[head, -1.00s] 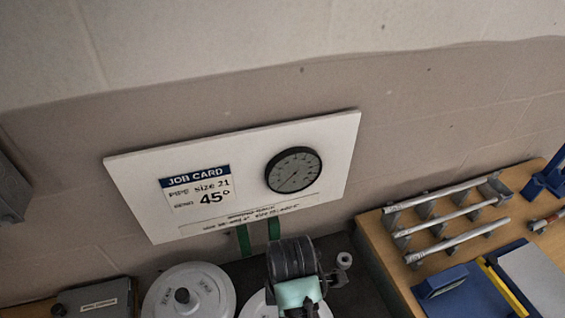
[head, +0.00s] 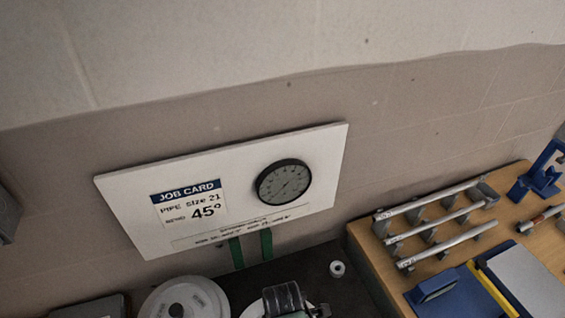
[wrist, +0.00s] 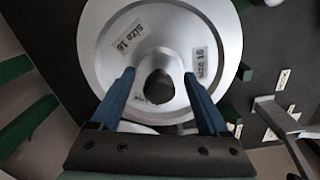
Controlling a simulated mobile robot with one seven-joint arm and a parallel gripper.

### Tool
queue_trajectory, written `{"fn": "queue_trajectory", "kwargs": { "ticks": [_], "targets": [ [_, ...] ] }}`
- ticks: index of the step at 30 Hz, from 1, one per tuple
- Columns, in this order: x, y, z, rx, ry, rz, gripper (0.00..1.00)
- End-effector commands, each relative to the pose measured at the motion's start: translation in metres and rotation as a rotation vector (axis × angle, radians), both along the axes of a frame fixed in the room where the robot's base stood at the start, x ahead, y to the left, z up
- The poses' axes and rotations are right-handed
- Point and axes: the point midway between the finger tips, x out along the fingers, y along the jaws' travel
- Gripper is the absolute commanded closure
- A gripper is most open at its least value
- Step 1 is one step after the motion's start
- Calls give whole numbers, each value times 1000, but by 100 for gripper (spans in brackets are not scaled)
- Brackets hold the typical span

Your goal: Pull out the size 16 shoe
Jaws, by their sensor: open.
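The size 16 shoe (wrist: 185,35) is a round pale grey disc with "Size 16" labels, and it fills the middle of the wrist view. A dark rounded knob or opening, I cannot tell which, is at its centre. My gripper (wrist: 158,78) is open, its two blue fingers over the disc on either side of that centre. No grip on the shoe shows. In the head view my arm's dark end part (head: 284,298) is at the bottom edge, with the fingers out of sight. A pale disc edge (head: 250,309) shows beside it.
Another round grey disc (head: 185,300) lies to the left. A job card board (head: 240,215) reading pipe size 21, 45°, with a dial, stands behind. A wooden bench (head: 400,275) with a pipe rack (head: 435,222) is at right. Green bars (wrist: 28,125) flank the shoe in the wrist view.

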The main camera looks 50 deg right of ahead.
Motion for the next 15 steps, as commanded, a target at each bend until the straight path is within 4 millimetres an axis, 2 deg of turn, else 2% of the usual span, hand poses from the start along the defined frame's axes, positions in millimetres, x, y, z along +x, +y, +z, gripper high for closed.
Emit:
{"fn": "queue_trajectory", "kwargs": {
  "ticks": [1,12,14,15],
  "targets": [
    [0,0,0,0,0,0,21],
    [0,0,0,0,0,0,88],
    [0,0,0,0,0,0,99],
    [0,0,0,0,0,0,100]
  ]
}}
